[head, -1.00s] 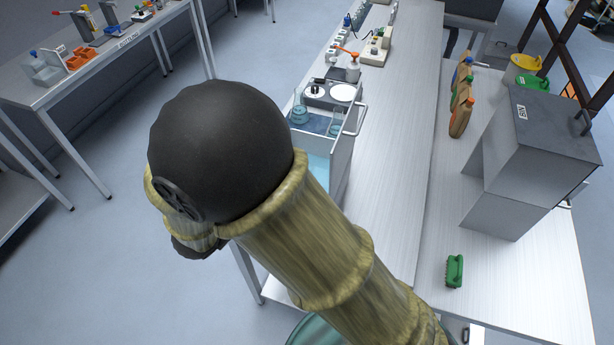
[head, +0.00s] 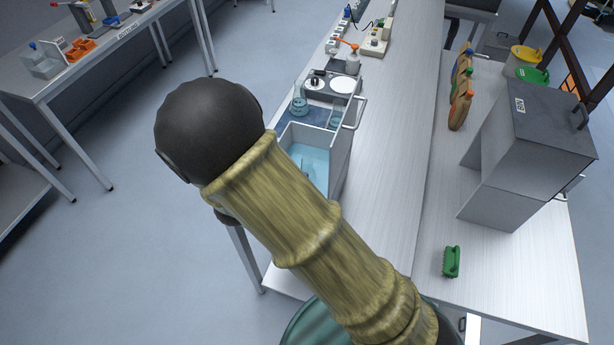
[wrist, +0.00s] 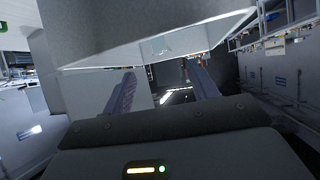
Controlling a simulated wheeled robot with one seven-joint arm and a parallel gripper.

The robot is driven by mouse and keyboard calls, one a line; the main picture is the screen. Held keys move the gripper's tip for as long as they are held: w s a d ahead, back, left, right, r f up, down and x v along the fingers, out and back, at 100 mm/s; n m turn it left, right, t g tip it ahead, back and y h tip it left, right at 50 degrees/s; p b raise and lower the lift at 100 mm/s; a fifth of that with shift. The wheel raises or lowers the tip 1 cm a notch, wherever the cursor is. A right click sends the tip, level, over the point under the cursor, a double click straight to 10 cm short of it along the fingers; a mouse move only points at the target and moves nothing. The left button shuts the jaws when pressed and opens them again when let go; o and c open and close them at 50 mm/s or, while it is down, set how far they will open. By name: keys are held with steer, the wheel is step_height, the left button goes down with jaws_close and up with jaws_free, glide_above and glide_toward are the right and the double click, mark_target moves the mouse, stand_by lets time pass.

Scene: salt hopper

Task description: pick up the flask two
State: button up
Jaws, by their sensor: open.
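Two small bluish glass flasks stand in the head view on the dark blue mat behind the sink: one on the left (head: 299,105), one on the right (head: 336,118), partly behind the sink's rim. I cannot tell which is flask two. My gripper is hidden behind my arm in the head view. In the wrist view my gripper (wrist: 163,84) is open, its two fingers apart with nothing seen between them. A large pale grey surface fills the space above the fingers, with a small greenish patch on it that I cannot make out.
The sink (head: 350,135) holds blue water at the bench's near left end.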

steer(key=x, duration=0.3)
steer(key=shift+w, duration=0.1)
steer(key=shift+p+x, duration=1.35)
steer(key=shift+x, duration=1.25)
steer(key=shift+r, duration=0.1)
jaws_close()
